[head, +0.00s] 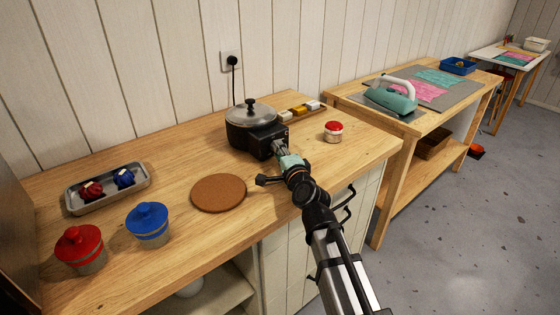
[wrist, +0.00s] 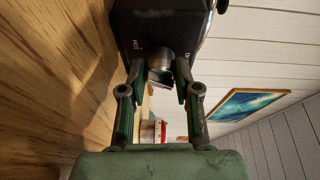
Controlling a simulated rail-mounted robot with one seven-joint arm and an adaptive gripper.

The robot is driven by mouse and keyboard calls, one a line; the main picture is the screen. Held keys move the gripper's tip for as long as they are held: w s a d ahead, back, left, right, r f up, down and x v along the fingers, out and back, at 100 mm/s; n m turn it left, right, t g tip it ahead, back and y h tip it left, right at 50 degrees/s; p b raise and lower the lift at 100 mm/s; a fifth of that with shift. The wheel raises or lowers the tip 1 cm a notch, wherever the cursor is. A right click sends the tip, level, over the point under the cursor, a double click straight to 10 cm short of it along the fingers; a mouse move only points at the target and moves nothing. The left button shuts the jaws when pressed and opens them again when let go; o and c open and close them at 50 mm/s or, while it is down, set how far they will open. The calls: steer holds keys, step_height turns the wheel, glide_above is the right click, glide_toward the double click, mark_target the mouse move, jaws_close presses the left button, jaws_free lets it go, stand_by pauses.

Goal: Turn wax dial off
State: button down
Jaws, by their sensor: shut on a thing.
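The wax pot (head: 252,125) is a black pot with a metal lid, and its dark control box (head: 266,140) faces my arm. In the wrist view the box front (wrist: 160,30) carries white lettering, with "HOT" on the left and a partly hidden mark on the right. The wax dial (wrist: 158,66) is a grey metal knob on that front. My gripper (wrist: 162,82) is shut on the dial, one finger on each side. In the head view my gripper (head: 281,150) reaches the box front and hides the dial.
A cork mat (head: 218,193) lies left of my arm. Blue (head: 148,224) and red (head: 80,248) lidded pots and a metal tray (head: 108,188) stand at left. A small red-lidded jar (head: 333,131) stands right of the pot. A plug (head: 232,61) is in the wall.

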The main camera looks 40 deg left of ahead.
stand_by(0.5)
steer(key=c, duration=0.8)
jaws_free()
steer(key=v, duration=1.2)
